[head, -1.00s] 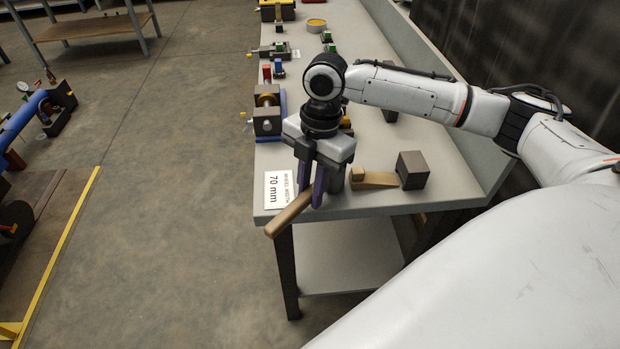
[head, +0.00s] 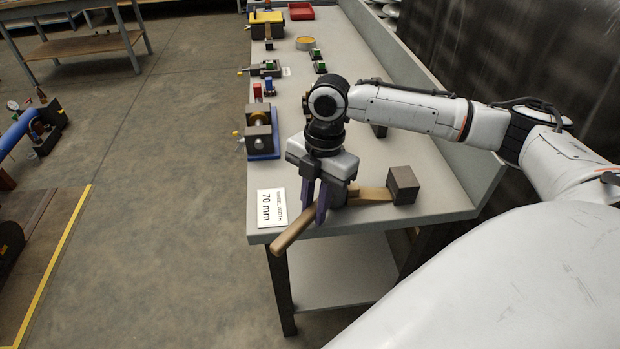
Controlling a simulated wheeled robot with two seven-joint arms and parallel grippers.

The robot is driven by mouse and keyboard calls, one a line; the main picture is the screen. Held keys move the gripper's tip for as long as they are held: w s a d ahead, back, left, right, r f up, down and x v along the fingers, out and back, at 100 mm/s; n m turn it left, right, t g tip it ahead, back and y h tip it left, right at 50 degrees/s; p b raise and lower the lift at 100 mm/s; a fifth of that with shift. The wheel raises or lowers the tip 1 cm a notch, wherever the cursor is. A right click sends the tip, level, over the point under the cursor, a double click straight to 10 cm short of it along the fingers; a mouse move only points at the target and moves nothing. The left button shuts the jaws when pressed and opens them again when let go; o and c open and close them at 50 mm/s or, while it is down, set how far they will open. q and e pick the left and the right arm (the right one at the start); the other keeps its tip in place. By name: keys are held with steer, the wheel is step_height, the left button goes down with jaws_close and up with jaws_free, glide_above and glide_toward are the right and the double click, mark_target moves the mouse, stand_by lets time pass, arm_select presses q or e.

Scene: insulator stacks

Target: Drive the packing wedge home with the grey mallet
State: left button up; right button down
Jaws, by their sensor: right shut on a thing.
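My right gripper (head: 317,213) is shut on the wooden handle (head: 287,236) of the mallet, near the front end of the grey bench. The handle slants down to the left past the bench edge. The mallet's grey head (head: 340,194) shows partly behind the fingers. The pale wooden packing wedge (head: 372,194) lies to the right of the head, its right end at a dark grey-brown block (head: 403,186). The gripper and mallet hide the wedge's left end, so I cannot tell whether head and wedge touch. My left gripper is not in view.
A white card reading "70 mm" (head: 271,208) lies at the bench's front left corner. A blue-based fixture (head: 262,135) stands behind it. Farther back are small clamps, a yellow tin (head: 306,43) and a red tray (head: 301,11). A raised back panel borders the bench's right side.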

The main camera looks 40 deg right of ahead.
steer(key=shift+s+d+p, duration=0.4)
steer(key=shift+s+d, duration=0.05)
steer(key=shift+d, duration=0.3)
steer(key=shift+s+d+p, duration=0.4)
steer(key=shift+s+d, duration=0.05)
steer(key=shift+d, duration=0.3)
steer(key=shift+s+d, duration=0.1)
steer(key=shift+d, duration=0.05)
steer(key=shift+s+d+p, duration=0.1)
steer(key=shift+p, duration=0.55)
stand_by(0.4)
steer(key=shift+d, duration=0.15)
stand_by(1.4)
steer(key=shift+w+a+r+p, duration=0.1)
steer(key=shift+w+a+p, duration=0.2)
steer(key=shift+a+p, duration=0.35)
steer(key=shift+w+a, duration=0.5)
steer(key=shift+a, duration=0.25)
steer(key=shift+r, duration=3.95)
